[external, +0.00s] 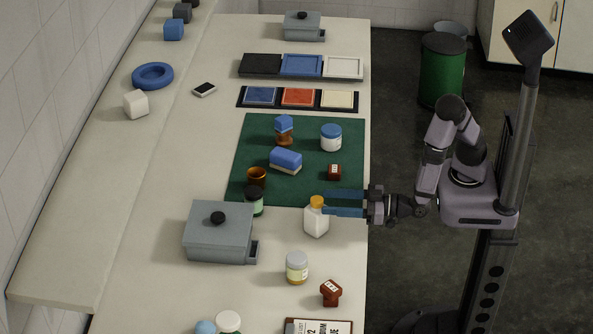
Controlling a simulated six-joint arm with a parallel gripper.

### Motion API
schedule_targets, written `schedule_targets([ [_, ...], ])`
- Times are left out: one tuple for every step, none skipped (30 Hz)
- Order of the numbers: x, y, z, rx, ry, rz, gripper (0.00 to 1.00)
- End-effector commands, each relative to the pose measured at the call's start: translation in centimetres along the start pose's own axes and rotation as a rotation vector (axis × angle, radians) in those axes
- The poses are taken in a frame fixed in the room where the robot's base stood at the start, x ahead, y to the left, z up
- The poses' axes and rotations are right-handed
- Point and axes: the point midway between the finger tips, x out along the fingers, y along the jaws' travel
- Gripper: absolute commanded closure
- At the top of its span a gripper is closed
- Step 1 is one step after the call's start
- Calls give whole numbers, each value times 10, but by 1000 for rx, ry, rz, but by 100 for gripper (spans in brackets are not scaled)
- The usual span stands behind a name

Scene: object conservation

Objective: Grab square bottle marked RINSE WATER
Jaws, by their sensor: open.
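A white square-bodied bottle with an orange cap (316,222) stands upright by the front edge of the green mat. No label can be read on it at this size. My gripper (328,202) reaches in from the right with its two blue fingers apart. The fingertips are close to the right of the bottle's cap and shoulder. The lower finger partly overlaps the bottle's right edge in this view. I cannot tell whether they touch. No other bottle in view is clearly square.
A grey lidded box (208,240) stands left of the bottle, with a dark-capped green jar (255,203) beside it. A yellowish jar (297,267) and a brown stamp-like block (331,293) stand nearer. The green mat (247,150) holds several items, including a blue-lidded jar (331,138).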

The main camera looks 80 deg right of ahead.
Motion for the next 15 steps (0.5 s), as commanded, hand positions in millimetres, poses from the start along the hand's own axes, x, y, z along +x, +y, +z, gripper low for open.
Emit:
schedule_targets([
  [9,2,-2,-1,-1,5,50],
  [13,1,-2,-1,-1,4,50],
  [18,1,-1,-1,-2,3,50],
  [22,1,-1,-1,-2,4,50],
  [25,1,-2,0,-1,3,50],
  [28,0,-1,-1,-1,1,50],
  [30,0,-1,-1,-1,2,50],
  [32,0,-1,-1,-1,2,50],
  [34,0,0,-1,-1,2,50],
  [35,0,0,-1,-1,1,50],
  [35,0,0,-1,-1,0,50],
  [35,0,0,-1,-1,0,50],
  [35,0,0,-1,-1,-1,50],
  [36,0,0,-1,-1,-1,50],
  [36,0,0,-1,-1,-1,50],
])
